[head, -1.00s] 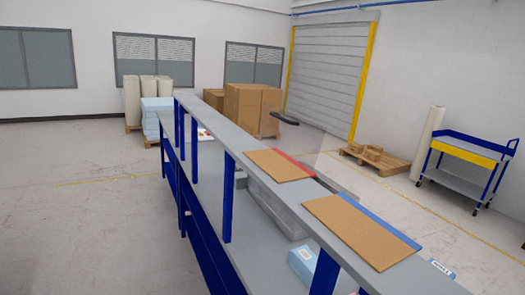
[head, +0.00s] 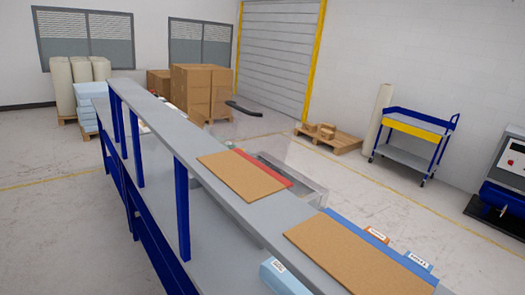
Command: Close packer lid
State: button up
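The packer (head: 318,192) is a grey metal box behind the long raised shelf, partly hidden by the shelf and the boards on it. Its lid looks like a faint clear panel standing up and open, with a dark curved handle (head: 244,108) at its upper end. The lid's edges are hard to make out against the floor and wall. My gripper is not in view.
A long grey shelf (head: 195,148) on blue posts crosses the view. Two brown boards (head: 242,176) (head: 350,255) lie on it. Beyond stand stacked cartons (head: 195,90), a pallet (head: 330,140), a blue trolley (head: 410,135) and a dark machine (head: 505,180). Floor at left is clear.

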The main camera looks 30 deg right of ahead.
aim_at(232, 104)
jog(key=z, duration=0.7)
jog(key=k, duration=0.45)
jog(key=u, duration=0.95)
jog(key=i, duration=2.5)
jog(key=z, duration=0.55)
jog(key=i, duration=0.4)
jog(key=z, duration=0.35)
